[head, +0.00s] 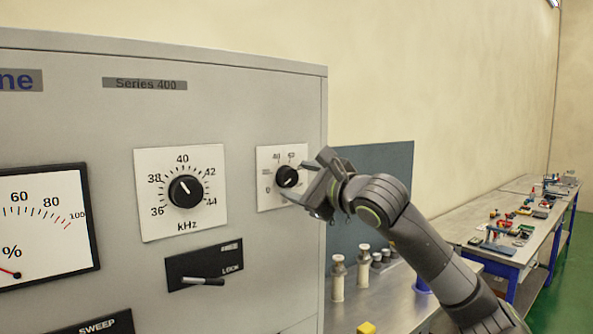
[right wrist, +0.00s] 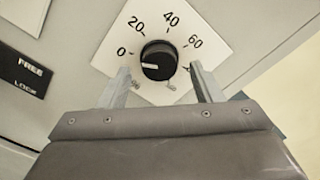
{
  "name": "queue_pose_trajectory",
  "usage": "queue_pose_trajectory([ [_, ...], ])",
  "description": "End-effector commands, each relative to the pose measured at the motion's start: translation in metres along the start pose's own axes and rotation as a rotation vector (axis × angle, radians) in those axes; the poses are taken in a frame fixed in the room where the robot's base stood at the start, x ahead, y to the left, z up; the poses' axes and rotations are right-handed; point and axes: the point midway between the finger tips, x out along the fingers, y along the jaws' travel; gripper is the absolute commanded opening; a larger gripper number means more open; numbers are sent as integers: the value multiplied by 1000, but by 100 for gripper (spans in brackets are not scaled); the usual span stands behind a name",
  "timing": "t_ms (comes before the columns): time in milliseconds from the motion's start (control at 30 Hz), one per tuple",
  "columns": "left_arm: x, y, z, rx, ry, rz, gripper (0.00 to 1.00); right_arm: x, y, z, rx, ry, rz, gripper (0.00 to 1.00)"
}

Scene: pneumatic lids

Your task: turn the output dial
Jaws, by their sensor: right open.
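The output dial is a black round knob (head: 287,176) on a white square scale plate (head: 268,200) at the right end of the grey cabinet front. In the right wrist view the knob (right wrist: 159,61) has a white pointer line aimed left, a little below the 0 mark. The scale there reads 0, 20, 40, 60, with the rest partly hidden. My right gripper (head: 306,178) is at the dial, its fingers open. In the right wrist view its two fingers (right wrist: 162,82) stand left and right of the knob, apart from it. My left gripper is in neither view.
A kHz dial (head: 186,191) and a lever switch (head: 204,281) are left of the output dial, beside a percent meter (head: 40,225). Right of the cabinet, a metal bench (head: 375,300) holds several small bottles. A cluttered workbench (head: 510,262) stands farther back.

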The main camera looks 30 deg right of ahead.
Motion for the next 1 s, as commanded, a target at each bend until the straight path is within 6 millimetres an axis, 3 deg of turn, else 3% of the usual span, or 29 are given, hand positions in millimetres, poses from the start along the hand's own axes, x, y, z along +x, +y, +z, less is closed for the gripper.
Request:
queue_pose_trajectory([
  [200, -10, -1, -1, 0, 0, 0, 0, 14, 0, 1, 2, 0, 1, 59],
  [567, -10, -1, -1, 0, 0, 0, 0, 16, 1, 0, -1, 1, 1, 59],
  [900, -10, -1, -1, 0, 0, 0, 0, 16, 1, 0, -1, 0, 1, 14],
  [1000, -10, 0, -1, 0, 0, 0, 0, 16, 1, 0, 1, 0, 1, 14],
])
